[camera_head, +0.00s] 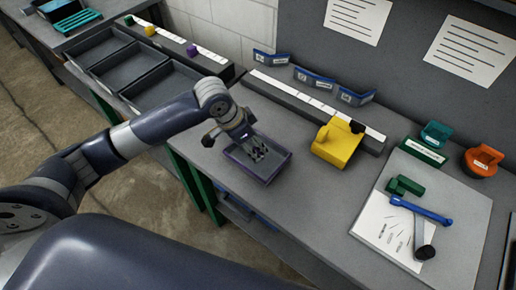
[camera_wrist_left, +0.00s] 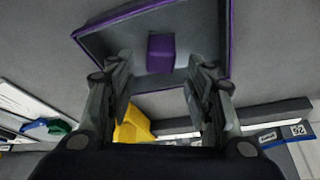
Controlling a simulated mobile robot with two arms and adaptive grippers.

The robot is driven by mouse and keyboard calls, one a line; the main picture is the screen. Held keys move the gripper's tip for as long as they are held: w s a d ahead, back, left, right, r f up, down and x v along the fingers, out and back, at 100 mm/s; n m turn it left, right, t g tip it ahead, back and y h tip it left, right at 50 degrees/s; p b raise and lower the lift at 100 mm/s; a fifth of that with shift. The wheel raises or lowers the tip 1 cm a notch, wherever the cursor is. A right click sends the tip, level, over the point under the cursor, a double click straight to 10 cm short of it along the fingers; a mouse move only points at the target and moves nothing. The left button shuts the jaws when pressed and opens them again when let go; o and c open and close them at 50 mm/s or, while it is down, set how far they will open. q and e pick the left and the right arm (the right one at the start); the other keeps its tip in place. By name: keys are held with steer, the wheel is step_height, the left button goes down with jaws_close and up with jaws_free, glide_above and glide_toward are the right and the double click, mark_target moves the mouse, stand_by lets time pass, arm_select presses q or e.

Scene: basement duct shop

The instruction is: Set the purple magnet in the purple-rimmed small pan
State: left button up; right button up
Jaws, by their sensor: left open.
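The small purple-rimmed pan (camera_head: 243,171) stands on the grey bench in the head view. It also fills the upper middle of the left wrist view (camera_wrist_left: 231,42). A purple block, the magnet (camera_wrist_left: 161,54), lies on the pan's floor in the wrist view, between and beyond my fingers. My left gripper (camera_head: 258,153) points down over the pan. Its fingers are open, one on each side of the magnet in the wrist view, with gaps showing. In the head view the fingers hide the magnet. My right gripper is not in view.
A yellow block (camera_head: 338,143) sits against a strip rail behind the pan. Green (camera_head: 437,134) and orange (camera_head: 483,160) objects, and a blue-handled tool (camera_head: 421,210) on a board, are at right. Dark trays (camera_head: 133,75) and small coloured pieces, one purple (camera_head: 192,50), are at left.

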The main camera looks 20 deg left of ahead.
arm_select(q)
steer(key=v, duration=0.7)
steer(key=shift+a+r, duration=0.15)
steer(key=shift+r, duration=0.15)
steer(key=shift+s, duration=0.1)
